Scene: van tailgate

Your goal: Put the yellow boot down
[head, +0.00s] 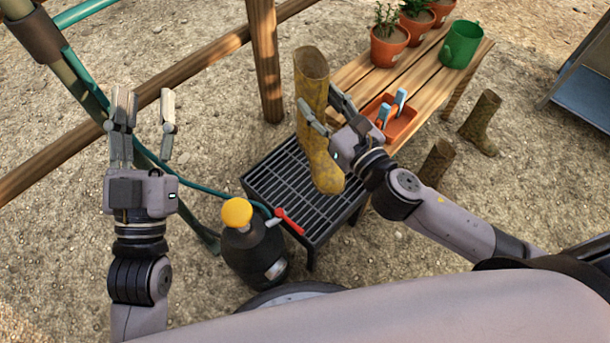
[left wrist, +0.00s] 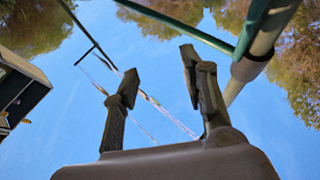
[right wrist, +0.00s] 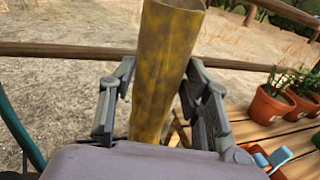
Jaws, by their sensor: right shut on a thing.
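The yellow boot (head: 312,80), smeared with mud, is upright over the black slatted grate stand (head: 268,193) in the head view. Its foot is above the right part of the grate; I cannot tell whether the sole touches the slats. My right gripper (head: 320,103) is shut on the boot's shaft, with a finger on each side. In the right wrist view the shaft (right wrist: 163,60) stands between the fingers, and its foot is hidden. My left gripper (head: 146,105) is open and empty, raised at the left, with its fingers apart in the left wrist view (left wrist: 160,75).
A black sprayer (head: 255,258) with a yellow knob and red-handled lance stands at the grate's front left. A wooden bench (head: 365,82) behind holds potted plants, a green can (head: 461,45) and an orange tool tray (head: 404,125). Muddy boots (head: 481,122) stand right.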

